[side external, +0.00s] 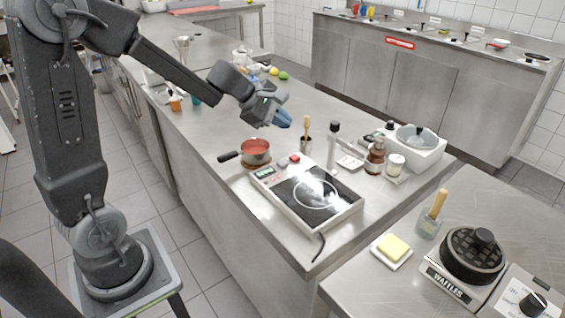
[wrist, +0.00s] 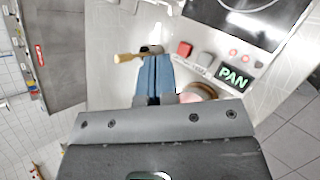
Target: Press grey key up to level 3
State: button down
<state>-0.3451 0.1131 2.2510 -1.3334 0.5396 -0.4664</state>
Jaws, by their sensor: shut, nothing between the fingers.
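The induction hob (side external: 318,205) has a black glass top and a pale control strip along its far left edge. The grey key (wrist: 205,59) sits on that strip between the red key (wrist: 184,48) and the green-lit display (wrist: 234,76), which reads PAN in the wrist view. The grey key also shows in the side view (side external: 282,163). My gripper (side external: 286,119) is shut and empty, its blue fingers held above the counter behind the strip. In the wrist view my fingertips (wrist: 154,58) appear left of both keys, apart from them.
A red saucepan (side external: 256,151) stands left of the hob, its handle pointing left. A holder with a wooden-handled brush (side external: 306,130) stands behind the hob. Small red marks (wrist: 249,58) show on the strip.

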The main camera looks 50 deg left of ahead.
aim_at(282, 164)
jog(key=shift+f, duration=4.4)
jog(key=shift+f, duration=0.4)
jog(key=shift+f, duration=0.45)
jog(key=shift+r, duration=0.9)
jog(key=shift+r, duration=2.5)
